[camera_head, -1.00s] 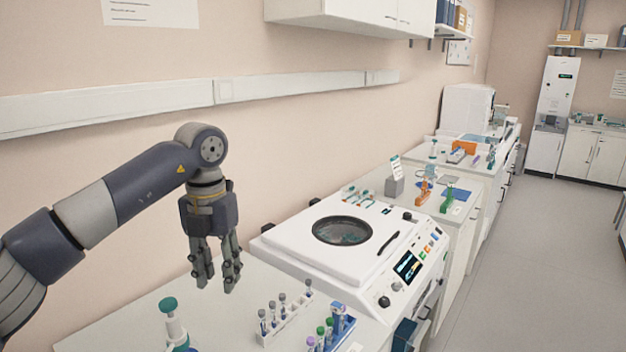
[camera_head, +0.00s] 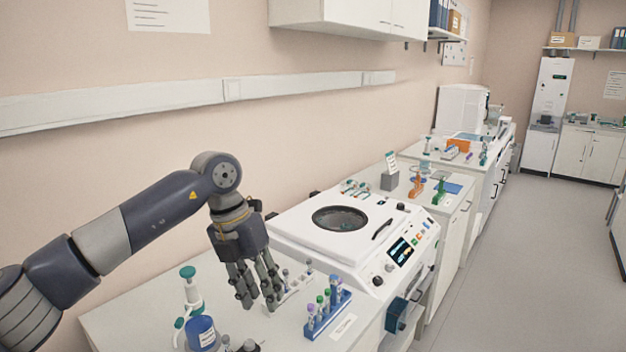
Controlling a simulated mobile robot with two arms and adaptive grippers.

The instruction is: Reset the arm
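My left gripper (camera_head: 259,304) points down over the near bench, with its dark arm coming in from the left. Its fingers stand apart, and I see nothing held between them. The fingers partly cover a white rack with grey-capped tubes (camera_head: 309,266). Whether they touch the rack cannot be told. A blue rack (camera_head: 318,326) with several coloured-cap tubes stands to the right of the gripper. My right gripper is not in view.
A white centrifuge (camera_head: 296,231) with a round window stands behind the gripper. Wall cabinets (camera_head: 345,14) hang above. More benches run back along the wall, with open floor (camera_head: 540,260) on the right.

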